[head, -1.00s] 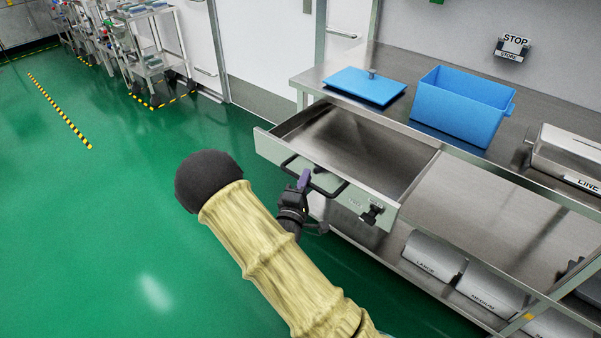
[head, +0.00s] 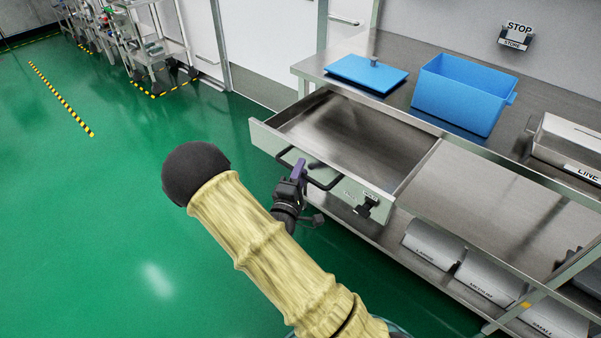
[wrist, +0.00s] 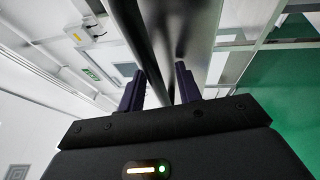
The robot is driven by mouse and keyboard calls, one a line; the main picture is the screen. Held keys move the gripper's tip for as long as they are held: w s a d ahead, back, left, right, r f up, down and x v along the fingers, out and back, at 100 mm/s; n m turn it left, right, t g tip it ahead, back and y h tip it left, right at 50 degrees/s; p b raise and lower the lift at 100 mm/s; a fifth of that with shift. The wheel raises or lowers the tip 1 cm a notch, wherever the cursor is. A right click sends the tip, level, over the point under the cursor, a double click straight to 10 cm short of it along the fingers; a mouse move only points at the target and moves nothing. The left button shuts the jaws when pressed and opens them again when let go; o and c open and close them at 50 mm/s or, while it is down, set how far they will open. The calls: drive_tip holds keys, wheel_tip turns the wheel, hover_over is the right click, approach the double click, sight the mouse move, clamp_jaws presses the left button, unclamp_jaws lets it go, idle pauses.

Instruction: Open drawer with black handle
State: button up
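The drawer (head: 264,139) stands pulled out from under the steel bench, and its inside is empty. Its pale front carries a black bar handle (head: 322,186). My gripper (head: 298,174) is at this handle in the head view. In the wrist view, the two purple fingers (wrist: 160,88) stand apart, with the dark handle bar (wrist: 143,45) running between them. A gap shows between the fingers, so they look open around the bar. Whether either finger touches it is not clear.
A blue bin (head: 457,97) and a blue lid (head: 367,74) lie on the bench top (head: 340,58). A steel box (head: 567,145) is at the right. Labelled bins (head: 432,243) stand on the lower shelf. Green floor (head: 110,220) is clear at left.

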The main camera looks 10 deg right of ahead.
drive_tip(key=v, duration=1.7)
drive_tip(key=shift+s, duration=0.2)
